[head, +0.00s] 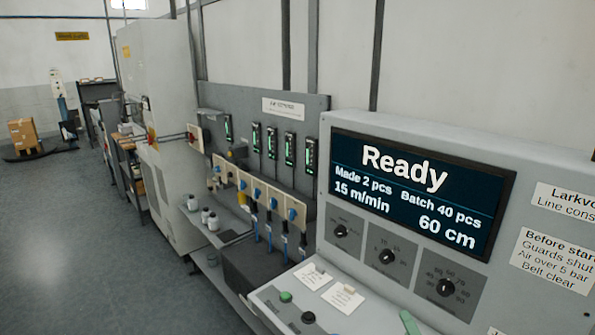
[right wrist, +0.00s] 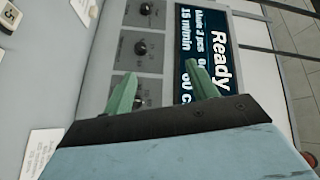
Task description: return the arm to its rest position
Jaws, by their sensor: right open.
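My right gripper (right wrist: 160,70) shows in the right wrist view with its two green fingers spread apart and nothing between them. It is in front of the control panel, with the dials and screen beyond its fingers. In the head view only a green fingertip of the right gripper (head: 410,322) shows at the bottom edge, low in front of the panel. The rest of the right arm is out of the picture. My left gripper is in neither view.
The control panel (head: 402,270) stands close at the right, with a screen (head: 415,190) reading "Ready", "Made 2 pcs", "Batch 40 pcs". Below are three dials (head: 387,257) and a green button (head: 286,297). Valves (head: 258,193) and gauges stand beyond. The floor (head: 80,240) at left is clear.

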